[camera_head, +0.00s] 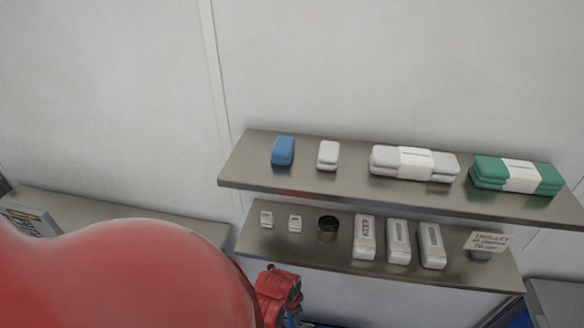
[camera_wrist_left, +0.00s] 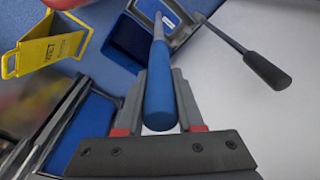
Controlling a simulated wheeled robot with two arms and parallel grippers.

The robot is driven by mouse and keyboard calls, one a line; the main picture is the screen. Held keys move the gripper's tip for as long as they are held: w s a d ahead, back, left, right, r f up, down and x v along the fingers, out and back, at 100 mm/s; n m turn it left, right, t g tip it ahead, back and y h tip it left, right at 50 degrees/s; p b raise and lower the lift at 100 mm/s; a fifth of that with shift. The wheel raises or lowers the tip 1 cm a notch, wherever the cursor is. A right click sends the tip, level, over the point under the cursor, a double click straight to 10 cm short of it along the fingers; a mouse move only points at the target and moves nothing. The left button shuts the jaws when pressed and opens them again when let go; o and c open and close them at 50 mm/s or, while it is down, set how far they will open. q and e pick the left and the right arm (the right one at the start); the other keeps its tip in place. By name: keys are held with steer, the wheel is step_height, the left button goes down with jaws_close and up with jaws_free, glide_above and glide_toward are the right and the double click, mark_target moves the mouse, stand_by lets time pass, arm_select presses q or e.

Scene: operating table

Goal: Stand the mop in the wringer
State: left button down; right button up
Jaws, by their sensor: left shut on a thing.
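In the left wrist view, my left gripper (camera_wrist_left: 160,100) is shut on the blue handle of the mop (camera_wrist_left: 160,88), with a grey finger on each side. The handle runs away from the camera to a thin, paler shaft that overlaps the wringer. The mop's head cannot be made out. The wringer (camera_wrist_left: 127,42) looks like a blue box with a grey frame at the top, and a grey lever with a black grip (camera_wrist_left: 267,70) reaches out to its right. I cannot tell whether the mop is inside the wringer or only in front of it. My right gripper is not seen.
A yellow sign or holder (camera_wrist_left: 48,44) stands left of the wringer. In the head view, an upper shelf (camera_head: 345,190) and a lower shelf (camera_head: 460,275) on the wall hold packs and small boxes. A counter (camera_head: 130,215) is at left. My red arm blocks the lower left.

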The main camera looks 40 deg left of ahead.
arm_select(q)
steer(key=shift+f+b, duration=1.25)
steer(key=shift+f, duration=1.65)
steer(key=shift+f+b, duration=0.35)
steer(key=shift+f, duration=0.5)
